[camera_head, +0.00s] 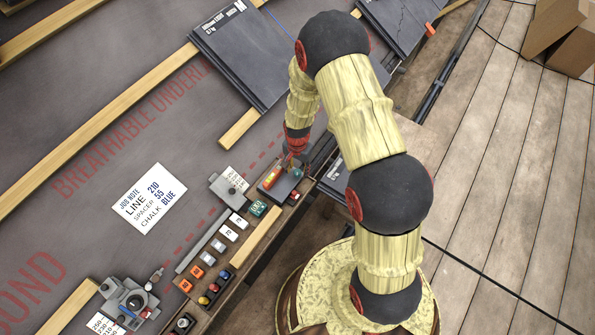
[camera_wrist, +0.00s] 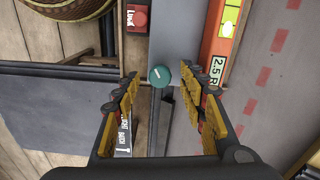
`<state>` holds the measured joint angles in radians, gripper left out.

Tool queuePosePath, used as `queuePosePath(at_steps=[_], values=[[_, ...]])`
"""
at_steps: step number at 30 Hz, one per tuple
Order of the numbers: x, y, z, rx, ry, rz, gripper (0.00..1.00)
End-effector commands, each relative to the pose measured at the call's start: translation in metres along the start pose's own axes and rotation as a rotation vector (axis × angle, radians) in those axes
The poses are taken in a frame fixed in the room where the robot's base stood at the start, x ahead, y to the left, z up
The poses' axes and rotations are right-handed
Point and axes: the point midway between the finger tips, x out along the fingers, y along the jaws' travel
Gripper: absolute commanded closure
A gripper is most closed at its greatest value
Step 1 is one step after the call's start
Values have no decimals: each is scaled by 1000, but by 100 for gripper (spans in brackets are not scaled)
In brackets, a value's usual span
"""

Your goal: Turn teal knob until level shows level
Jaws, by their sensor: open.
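The teal knob (camera_wrist: 160,76) is round with a pale pointer line and sits on a grey bar in the wrist view. My gripper (camera_wrist: 158,84) is open, with one yellow-padded finger on each side of the knob and visible gaps between. Nothing is held. The orange spirit level (camera_wrist: 211,48) lies to the right of the knob, marked 2.5. Its yellow-green vial (camera_wrist: 229,22) is partly cut off at the top, and I cannot tell whether the bubble is centred.
A red lock button (camera_wrist: 137,18) is above left of the knob. In the head view, a row of small coloured blocks (camera_head: 228,233) lies below left of the level. Slate stacks (camera_head: 240,50) stand behind, and a job note (camera_head: 150,198) lies at left.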

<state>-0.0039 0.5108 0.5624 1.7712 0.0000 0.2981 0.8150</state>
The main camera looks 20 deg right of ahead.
Motion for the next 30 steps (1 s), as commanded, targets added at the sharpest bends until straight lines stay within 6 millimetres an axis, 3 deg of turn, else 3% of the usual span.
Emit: queuePosePath(at_steps=[11,30], values=[[7,0,0,-1,1,-1,58],[6,0,0,-1,1,-1,94]])
